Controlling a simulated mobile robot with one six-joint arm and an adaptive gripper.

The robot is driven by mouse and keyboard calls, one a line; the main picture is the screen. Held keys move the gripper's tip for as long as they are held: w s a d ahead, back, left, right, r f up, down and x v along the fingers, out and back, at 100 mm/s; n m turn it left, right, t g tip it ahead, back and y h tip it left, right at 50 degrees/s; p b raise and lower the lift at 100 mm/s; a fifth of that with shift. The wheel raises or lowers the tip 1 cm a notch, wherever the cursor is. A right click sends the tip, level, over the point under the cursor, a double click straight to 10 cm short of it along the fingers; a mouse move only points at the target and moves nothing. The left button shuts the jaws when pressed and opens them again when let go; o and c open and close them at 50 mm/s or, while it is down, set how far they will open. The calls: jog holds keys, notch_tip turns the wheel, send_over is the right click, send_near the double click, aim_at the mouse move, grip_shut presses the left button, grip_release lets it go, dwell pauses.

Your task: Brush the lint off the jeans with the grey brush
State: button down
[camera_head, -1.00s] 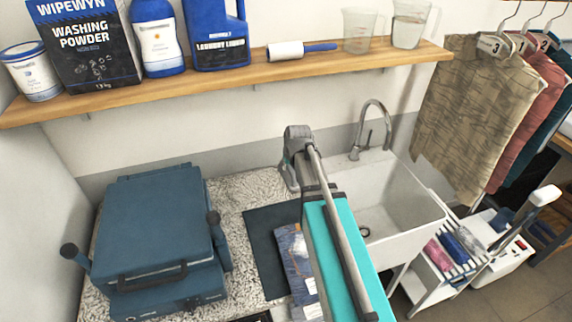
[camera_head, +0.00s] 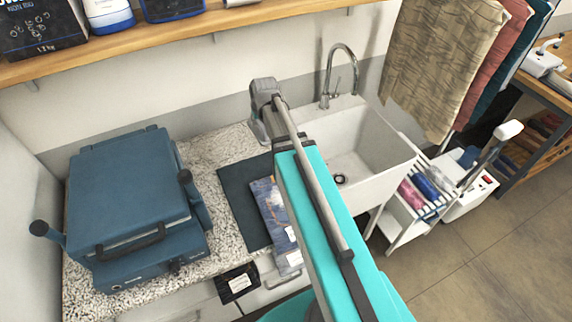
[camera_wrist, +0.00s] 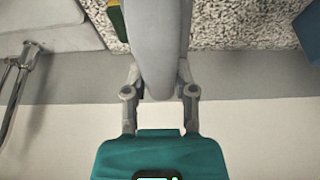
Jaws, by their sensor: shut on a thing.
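My gripper (camera_wrist: 159,90) is shut on a long, smooth grey object, which looks like the grey brush (camera_wrist: 158,45). In the wrist view its body runs up between the two fingers; its bristles do not show. In the head view, my gripper (camera_head: 264,105) is above the back of the counter, left of the sink. The jeans (camera_head: 272,212) look like the folded blue cloth on a dark mat (camera_head: 235,190), nearer the front than the gripper. My arm hides part of their right side. Lint is too small to tell.
A blue press (camera_head: 125,195) stands on the speckled counter (camera_head: 215,155) at left. A white sink (camera_head: 385,160) with a tall tap (camera_head: 330,75) is at right. A wooden shelf (camera_head: 200,30) runs above. A yellow and green item (camera_wrist: 117,20) lies beside the brush in the wrist view.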

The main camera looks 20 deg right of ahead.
jog(key=shift+f+b, duration=0.95)
jog(key=shift+f, duration=0.35)
